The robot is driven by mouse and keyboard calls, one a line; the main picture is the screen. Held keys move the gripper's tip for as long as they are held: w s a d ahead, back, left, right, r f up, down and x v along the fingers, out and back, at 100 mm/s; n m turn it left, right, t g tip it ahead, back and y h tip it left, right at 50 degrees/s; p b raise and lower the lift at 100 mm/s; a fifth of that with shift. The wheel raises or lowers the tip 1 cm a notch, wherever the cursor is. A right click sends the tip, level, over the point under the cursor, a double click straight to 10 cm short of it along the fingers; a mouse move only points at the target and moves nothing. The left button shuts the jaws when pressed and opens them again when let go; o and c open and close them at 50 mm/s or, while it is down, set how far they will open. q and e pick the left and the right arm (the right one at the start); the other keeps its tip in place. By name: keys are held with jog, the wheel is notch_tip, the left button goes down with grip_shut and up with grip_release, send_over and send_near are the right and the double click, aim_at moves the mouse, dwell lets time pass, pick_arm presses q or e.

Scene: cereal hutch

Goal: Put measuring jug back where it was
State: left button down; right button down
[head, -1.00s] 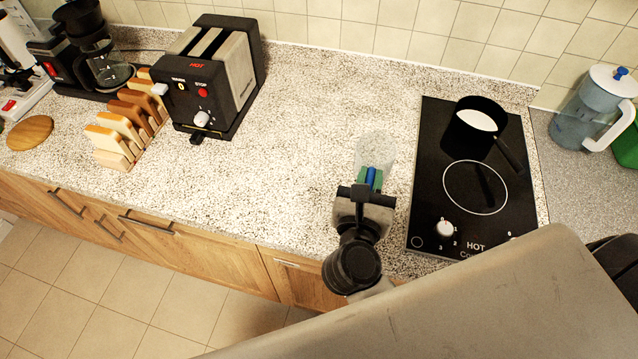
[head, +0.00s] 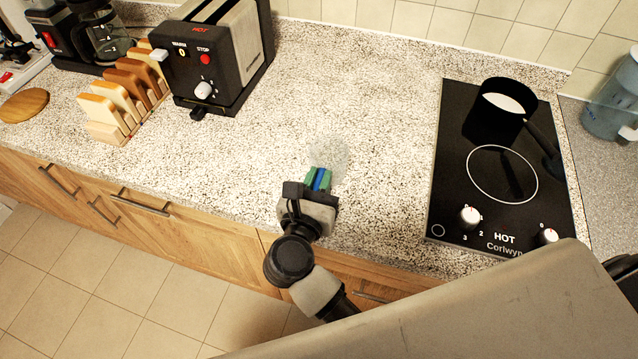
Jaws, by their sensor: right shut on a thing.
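The measuring jug (head: 329,152) is clear and hard to make out against the speckled worktop (head: 340,90). It shows in the middle of the head view, just beyond my right gripper. My right gripper (head: 318,180) has green fingertips and is shut on the jug, with a blue part between the fingers that looks like its handle. I cannot tell whether the jug touches the worktop or is held just above it. My left gripper is not in view.
The black hob (head: 505,215) with a dark pan (head: 500,105) of white liquid is to the right. The toaster (head: 220,60) and toast rack (head: 130,95) are at left. A blue pitcher (head: 608,118) stands at far right. Worktop between toaster and hob is clear.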

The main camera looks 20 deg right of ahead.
jog(key=shift+r, duration=0.1)
jog(key=shift+f, duration=0.25)
jog(key=c, duration=1.1)
grip_release()
jog(key=shift+r, duration=0.1)
jog(key=shift+r, duration=0.15)
jog(key=b+v, duration=0.1)
jog(key=v, duration=0.5)
jog(key=shift+s+a+b, duration=0.1)
jog(key=shift+s+b, duration=0.05)
jog(key=shift+b, duration=0.15)
jog(key=shift+s+a, duration=0.35)
jog(key=shift+s, duration=0.15)
